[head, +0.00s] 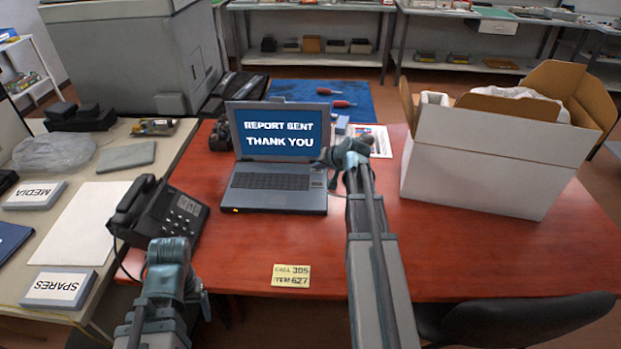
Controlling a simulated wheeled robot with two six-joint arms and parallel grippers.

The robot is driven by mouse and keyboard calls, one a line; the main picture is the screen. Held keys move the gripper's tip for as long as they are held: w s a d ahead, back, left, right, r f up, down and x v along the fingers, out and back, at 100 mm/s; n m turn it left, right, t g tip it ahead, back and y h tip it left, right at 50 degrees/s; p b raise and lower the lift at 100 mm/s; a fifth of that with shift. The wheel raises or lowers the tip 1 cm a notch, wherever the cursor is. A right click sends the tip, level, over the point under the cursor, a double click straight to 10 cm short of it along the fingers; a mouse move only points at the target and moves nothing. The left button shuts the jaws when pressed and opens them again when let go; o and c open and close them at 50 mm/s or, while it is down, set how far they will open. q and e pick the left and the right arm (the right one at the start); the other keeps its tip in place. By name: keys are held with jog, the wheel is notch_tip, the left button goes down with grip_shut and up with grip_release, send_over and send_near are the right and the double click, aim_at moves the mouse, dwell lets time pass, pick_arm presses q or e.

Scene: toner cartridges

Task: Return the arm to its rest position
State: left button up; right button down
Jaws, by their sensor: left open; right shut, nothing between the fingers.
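My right arm reaches forward over the red table, and its gripper (328,162) is at the right edge of the laptop (273,180) as seen from here. The gripper is shut and holds nothing. I cannot tell whether it touches the laptop. The laptop is open and its screen reads "REPORT SENT THANK YOU". My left arm is low at the lower left, in front of the table edge, and its gripper (198,298) is partly hidden by the arm. It is open and empty.
A black desk phone (160,212) stands left of the laptop. An open white box (480,160) stands at the right. A yellow note (291,276) lies near the front edge. A black chair (525,318) is at the lower right. The table's front right is clear.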

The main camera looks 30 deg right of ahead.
jog(key=s+a+n+g, duration=0.1)
jog(key=a, duration=0.3)
jog(key=s+a+n+y+p, duration=0.1)
jog(key=a, duration=0.4)
jog(key=s+a+n+g+p, duration=0.1)
jog(key=a, duration=0.3)
jog(key=shift+a+f+g, duration=0.1)
jog(key=shift+a+g, duration=0.2)
jog(key=shift+a, duration=0.1)
jog(key=s+a+r+n+g+h+p, duration=0.2)
jog(key=s+a+n+g+p, duration=0.4)
jog(key=s+a, duration=1.7)
jog(key=n+g+h, duration=0.1)
jog(key=n, duration=0.2)
jog(key=shift+s+a, duration=0.1)
